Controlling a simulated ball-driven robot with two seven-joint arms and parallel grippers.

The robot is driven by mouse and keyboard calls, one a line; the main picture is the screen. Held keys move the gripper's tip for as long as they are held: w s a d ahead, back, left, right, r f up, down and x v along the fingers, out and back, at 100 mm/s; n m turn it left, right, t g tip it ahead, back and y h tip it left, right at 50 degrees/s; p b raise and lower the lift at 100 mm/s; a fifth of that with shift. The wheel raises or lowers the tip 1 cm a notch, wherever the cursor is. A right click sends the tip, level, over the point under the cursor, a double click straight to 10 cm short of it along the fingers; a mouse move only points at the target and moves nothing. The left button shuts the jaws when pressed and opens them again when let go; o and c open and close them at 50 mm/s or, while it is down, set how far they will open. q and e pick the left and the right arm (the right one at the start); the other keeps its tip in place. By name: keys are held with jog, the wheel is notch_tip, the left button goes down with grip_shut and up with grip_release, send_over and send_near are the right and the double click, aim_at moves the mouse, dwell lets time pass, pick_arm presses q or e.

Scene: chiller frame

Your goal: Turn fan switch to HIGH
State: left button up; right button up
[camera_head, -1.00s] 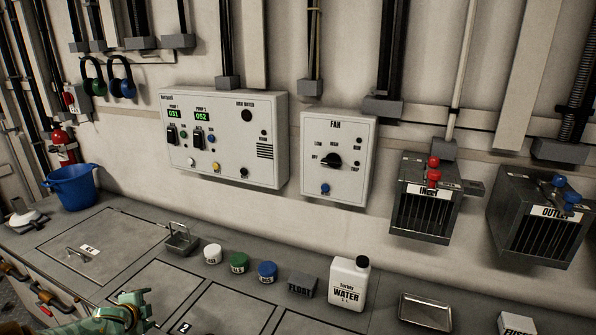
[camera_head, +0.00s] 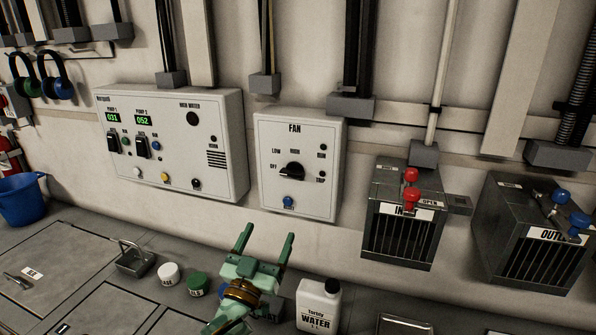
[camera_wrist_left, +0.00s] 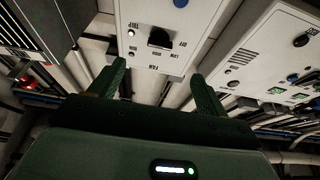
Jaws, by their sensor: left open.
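The fan panel (camera_head: 297,205) is a white box on the wall with a black rotary knob (camera_head: 292,171) in its middle. The labels OFF, LOW and HIGH run around the knob's left and top. The knob's exact pointing is hard to tell. A blue button (camera_head: 288,202) sits below it. My left gripper (camera_head: 266,240) is open and empty, below and in front of the panel, fingers pointing up toward it. In the left wrist view the knob (camera_wrist_left: 160,38) appears beyond and between the open fingers (camera_wrist_left: 158,85), apart from them. My right gripper is not in view.
A pump panel (camera_head: 170,140) hangs left of the fan panel. Inlet (camera_head: 400,235) and outlet (camera_head: 530,250) boxes with red and blue handles are at right. A water bottle (camera_head: 318,305) and several jars stand on the counter. The space before the knob looks clear.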

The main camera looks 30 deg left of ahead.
pick_arm(q)
send_near(290, 176)
jog(key=b+x, duration=0.1)
jog(key=x, duration=0.8)
jog(key=shift+w+b, duration=0.15)
jog(key=shift+b, duration=0.15)
jog(key=c, duration=1)
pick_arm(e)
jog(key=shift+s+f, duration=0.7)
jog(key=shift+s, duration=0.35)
